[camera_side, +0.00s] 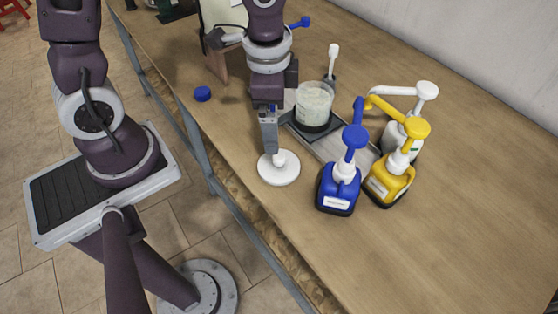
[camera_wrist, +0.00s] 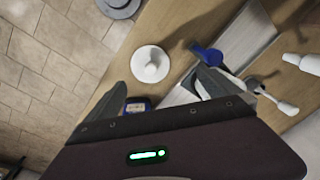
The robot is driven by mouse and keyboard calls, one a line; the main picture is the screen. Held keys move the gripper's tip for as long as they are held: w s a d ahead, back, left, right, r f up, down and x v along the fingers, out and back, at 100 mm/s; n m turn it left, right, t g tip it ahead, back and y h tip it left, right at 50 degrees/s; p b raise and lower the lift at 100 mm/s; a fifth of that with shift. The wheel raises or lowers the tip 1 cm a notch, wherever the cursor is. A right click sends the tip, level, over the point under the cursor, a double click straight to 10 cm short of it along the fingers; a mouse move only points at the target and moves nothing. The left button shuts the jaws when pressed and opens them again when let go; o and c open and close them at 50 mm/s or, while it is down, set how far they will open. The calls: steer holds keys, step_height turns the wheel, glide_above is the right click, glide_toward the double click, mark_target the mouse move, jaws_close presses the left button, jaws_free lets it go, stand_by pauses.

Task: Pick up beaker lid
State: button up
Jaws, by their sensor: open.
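The beaker lid is a white round disc with a knob (camera_side: 279,173), lying flat on the wooden table near its front edge. In the wrist view the lid (camera_wrist: 150,74) shows whole, beyond the fingertips and toward the left finger's side. My gripper (camera_side: 270,150) points down at the lid in the side view, its tips close to the knob; whether they touch it I cannot tell. In the wrist view my gripper (camera_wrist: 165,83) has its two fingers wide apart with nothing held between them.
A blue pump bottle (camera_side: 339,188) and a yellow one (camera_side: 390,180) stand right of the lid, a white one behind. A glass beaker (camera_side: 313,106) with pale contents stands behind. The table's right side is clear.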

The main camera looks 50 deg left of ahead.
steer(key=m, duration=0.1)
glide_above(279, 156)
steer(key=shift+g+h, duration=0.3)
steer(key=shift+g, duration=0.1)
step_height(279, 156, down, 5)
steer(key=shift+r, duration=0.15)
step_height(279, 156, down, 6)
steer(key=shift+f, duration=0.1)
steer(key=c, duration=1.2)
